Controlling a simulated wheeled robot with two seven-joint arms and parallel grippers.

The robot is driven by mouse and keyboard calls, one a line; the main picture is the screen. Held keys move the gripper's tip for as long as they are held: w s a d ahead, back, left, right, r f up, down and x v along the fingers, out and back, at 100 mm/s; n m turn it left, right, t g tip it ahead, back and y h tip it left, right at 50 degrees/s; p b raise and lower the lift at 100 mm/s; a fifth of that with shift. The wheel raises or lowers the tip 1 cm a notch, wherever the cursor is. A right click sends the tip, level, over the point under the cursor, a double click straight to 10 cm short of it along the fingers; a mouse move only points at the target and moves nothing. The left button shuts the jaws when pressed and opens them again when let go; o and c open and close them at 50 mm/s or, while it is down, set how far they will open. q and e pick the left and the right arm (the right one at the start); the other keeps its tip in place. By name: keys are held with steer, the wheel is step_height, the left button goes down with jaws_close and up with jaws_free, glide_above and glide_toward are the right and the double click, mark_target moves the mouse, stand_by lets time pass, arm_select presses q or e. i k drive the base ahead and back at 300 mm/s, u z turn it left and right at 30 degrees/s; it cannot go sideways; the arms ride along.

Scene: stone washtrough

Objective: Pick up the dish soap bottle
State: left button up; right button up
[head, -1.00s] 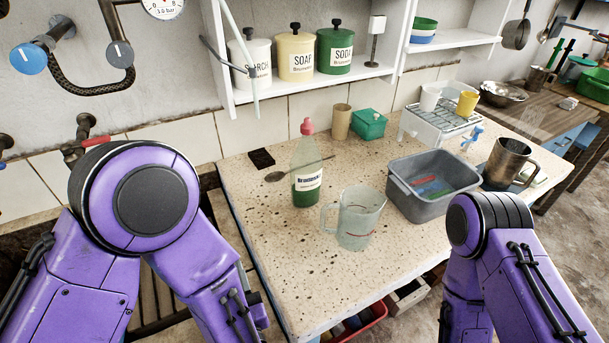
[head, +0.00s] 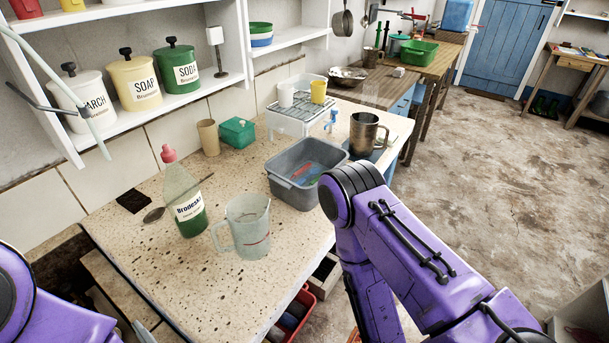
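The dish soap bottle (head: 183,193) stands upright on the speckled stone counter (head: 160,262). It is clear with green liquid in its lower part, a white label and a pink cap. A spoon (head: 153,215) lies beside it, its handle showing through or behind the bottle. A clear measuring jug (head: 247,226) stands close to its right, with a small gap. Both my purple arms show in the lower part of the head view, but neither gripper is in the picture. Nothing holds the bottle.
A grey basin (head: 300,190) with coloured items inside stands right of the jug. A metal mug (head: 364,134), a beige cup (head: 208,138), a green box (head: 238,131) and a dish rack (head: 303,117) stand farther back. The counter's front left is clear.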

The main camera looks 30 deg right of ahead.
mark_target(181, 193)
steer(key=k, duration=0.5)
steer(key=z, duration=1.35)
steer(key=i, duration=0.55)
steer(key=u, duration=2.7)
